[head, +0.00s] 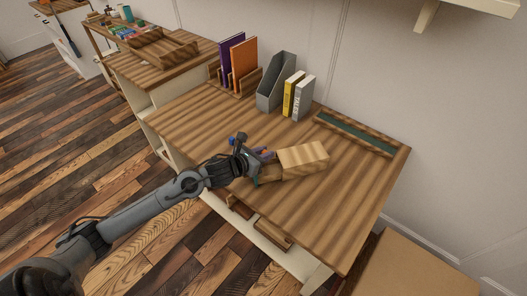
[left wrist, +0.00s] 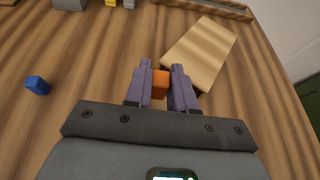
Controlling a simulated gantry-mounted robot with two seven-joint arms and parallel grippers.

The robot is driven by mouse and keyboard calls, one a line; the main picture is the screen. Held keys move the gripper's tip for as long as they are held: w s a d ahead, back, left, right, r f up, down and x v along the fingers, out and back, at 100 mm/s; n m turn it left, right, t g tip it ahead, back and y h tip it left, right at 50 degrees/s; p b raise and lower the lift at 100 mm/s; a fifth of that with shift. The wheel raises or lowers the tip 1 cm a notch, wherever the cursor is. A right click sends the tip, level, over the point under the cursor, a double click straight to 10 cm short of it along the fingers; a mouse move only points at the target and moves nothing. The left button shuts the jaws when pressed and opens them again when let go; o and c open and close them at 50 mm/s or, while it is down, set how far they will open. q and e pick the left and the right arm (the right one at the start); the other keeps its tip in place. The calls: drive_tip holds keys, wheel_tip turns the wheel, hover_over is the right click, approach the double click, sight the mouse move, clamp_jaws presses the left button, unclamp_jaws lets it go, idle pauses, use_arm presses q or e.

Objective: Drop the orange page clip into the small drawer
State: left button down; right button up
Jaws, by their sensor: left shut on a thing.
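The orange page clip (left wrist: 160,84) is between the purple fingers of my left gripper (left wrist: 161,82), which is shut on it. In the head view my left gripper (head: 264,157) is over the front part of the desk, beside a light wooden box-like piece (head: 303,157). This piece also shows in the left wrist view (left wrist: 200,52), to the right of the fingers. Pulled-out wooden parts (head: 272,233) show below the desk's front edge. My right gripper is not in view.
A blue block (left wrist: 37,85) lies on the desk, left of my gripper. A grey file holder (head: 277,82), a yellow book (head: 293,93) and a white book (head: 304,98) stand at the back. A dark inlaid strip (head: 355,134) is at back right. The desktop's right front is clear.

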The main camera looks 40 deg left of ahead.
use_arm(q)
drive_tip(key=shift+f+b, duration=0.3)
drive_tip(key=shift+f, duration=0.55)
drive_tip(key=c, duration=0.9)
unclamp_jaws()
drive_tip(key=shift+s+r, duration=0.15)
drive_tip(key=shift+s+a, duration=0.1)
drive_tip(key=shift+s, duration=0.1)
drive_tip(key=p+v, duration=0.2)
drive_tip(key=v, duration=0.8)
